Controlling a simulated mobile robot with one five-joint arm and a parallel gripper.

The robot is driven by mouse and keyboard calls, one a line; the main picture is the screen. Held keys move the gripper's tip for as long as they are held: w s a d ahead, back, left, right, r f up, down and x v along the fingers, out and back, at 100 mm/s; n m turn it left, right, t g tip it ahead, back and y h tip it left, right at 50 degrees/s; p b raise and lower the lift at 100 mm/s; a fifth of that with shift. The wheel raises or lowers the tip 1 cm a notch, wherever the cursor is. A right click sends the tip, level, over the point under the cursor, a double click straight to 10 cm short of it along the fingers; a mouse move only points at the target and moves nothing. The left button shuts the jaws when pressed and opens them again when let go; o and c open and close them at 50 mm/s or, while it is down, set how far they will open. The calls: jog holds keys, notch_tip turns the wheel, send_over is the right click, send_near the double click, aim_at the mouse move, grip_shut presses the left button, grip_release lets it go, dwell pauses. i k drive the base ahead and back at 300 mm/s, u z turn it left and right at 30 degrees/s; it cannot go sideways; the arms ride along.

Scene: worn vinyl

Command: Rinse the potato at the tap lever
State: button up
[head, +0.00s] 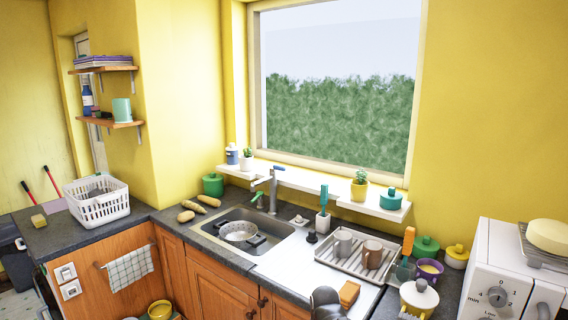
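Several potato-like tan vegetables lie on the counter left of the sink: a roundish potato (185,216) in front, and two longer ones, a middle one (194,206) and a rear one (209,201). I cannot tell which is the task's potato. A metal pan or colander with dark handles (240,231) sits in the basin. I cannot tell whether water runs.
A dish rack (325,257) with two mugs stands right of the sink. A white basket (97,206) is on the left counter. A green pot (212,184) stands behind the potatoes. A dark rounded object (326,300), unclear, is at the bottom edge. A white oven (505,275) stands far right.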

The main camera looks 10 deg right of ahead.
aim_at(275, 168)
jog(key=i, duration=0.45)
jog(key=u, duration=0.1)
jog(key=k, duration=0.6)
jog(key=u, duration=0.45)
jog(key=i, duration=0.65)
jog(key=u, duration=0.55)
jog(key=i, duration=1.85)
jog(key=z, duration=0.45)
